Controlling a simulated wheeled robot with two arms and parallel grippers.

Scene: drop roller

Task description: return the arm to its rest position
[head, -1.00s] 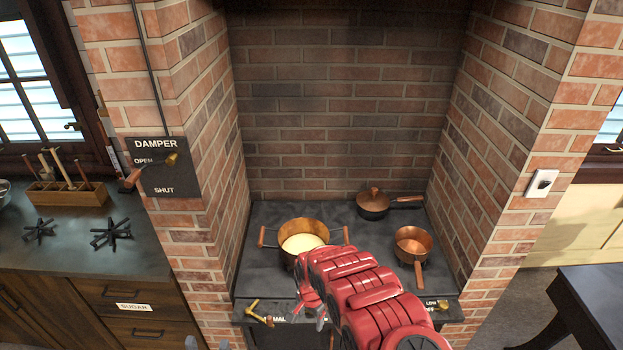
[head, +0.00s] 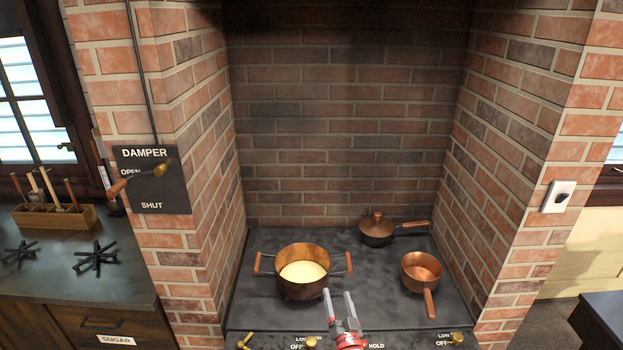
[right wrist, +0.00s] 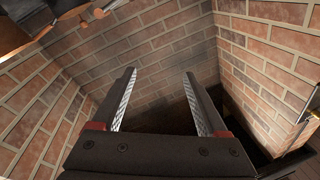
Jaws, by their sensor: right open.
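My right gripper (head: 340,306) is low in the middle of the head view, in front of the stove top. Its two fingers are apart with nothing between them. It also shows open and empty in the right wrist view (right wrist: 160,88), facing brick walls. The red arm behind it is mostly below the frame. My left gripper is not in the head view.
The stove top (head: 345,265) holds a two-handled pot (head: 303,256) with pale contents, a lidded pan (head: 376,234) and a copper saucepan (head: 421,268). Brick walls (head: 340,150) enclose it. The damper panel (head: 152,180) is on the left pillar.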

